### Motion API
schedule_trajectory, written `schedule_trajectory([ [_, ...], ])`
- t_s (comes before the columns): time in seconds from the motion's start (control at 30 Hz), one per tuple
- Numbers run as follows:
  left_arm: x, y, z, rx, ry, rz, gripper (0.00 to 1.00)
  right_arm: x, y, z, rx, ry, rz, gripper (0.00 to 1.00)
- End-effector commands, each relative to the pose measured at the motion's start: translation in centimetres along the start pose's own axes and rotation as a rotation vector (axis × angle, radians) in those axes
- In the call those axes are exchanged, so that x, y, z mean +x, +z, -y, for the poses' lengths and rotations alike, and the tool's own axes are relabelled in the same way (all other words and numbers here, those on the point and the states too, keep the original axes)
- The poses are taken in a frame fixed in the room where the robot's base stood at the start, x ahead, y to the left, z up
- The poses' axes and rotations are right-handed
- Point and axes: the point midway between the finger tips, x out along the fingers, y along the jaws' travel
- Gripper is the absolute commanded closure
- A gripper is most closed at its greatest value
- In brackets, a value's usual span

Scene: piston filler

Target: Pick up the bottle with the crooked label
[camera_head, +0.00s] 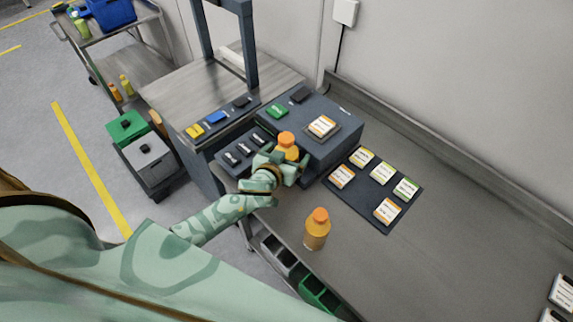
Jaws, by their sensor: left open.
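One orange-capped bottle (287,141) stands in front of the dark machine block, its lower part hidden behind my gripper. My left gripper (291,165) is open right at this bottle, with its fingers close to the bottle's body. I cannot tell whether they touch it. A second orange bottle with an orange cap (317,229) stands upright on the grey bench, nearer to me and apart from the gripper. The set of each bottle's label is too small or too hidden to tell. My right gripper is not in view.
A dark mat (383,218) with several label cards lies right of the machine block (333,138). Dark panels with buttons (216,117) are to the left. Green and grey bins (318,291) sit below the bench edge.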

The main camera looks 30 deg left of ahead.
Motion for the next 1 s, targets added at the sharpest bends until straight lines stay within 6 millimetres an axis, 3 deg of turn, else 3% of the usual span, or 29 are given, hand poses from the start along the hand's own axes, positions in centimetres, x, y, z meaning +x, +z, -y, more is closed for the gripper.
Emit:
schedule_trajectory([
  [0.2,0.1,0.0,0.0,0.001,0.000,0.000,0.12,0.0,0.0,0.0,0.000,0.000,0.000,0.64],
  [0.43,0.0,0.0,0.0,0.001,0.000,0.000,0.76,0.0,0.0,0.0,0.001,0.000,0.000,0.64],
  [0.77,-0.1,-0.5,0.0,0.000,0.000,-0.003,0.78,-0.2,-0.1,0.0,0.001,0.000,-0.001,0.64],
  [1.0,-1.3,-3.4,0.0,0.000,0.000,-0.005,0.78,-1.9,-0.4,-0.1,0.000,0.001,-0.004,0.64],
])
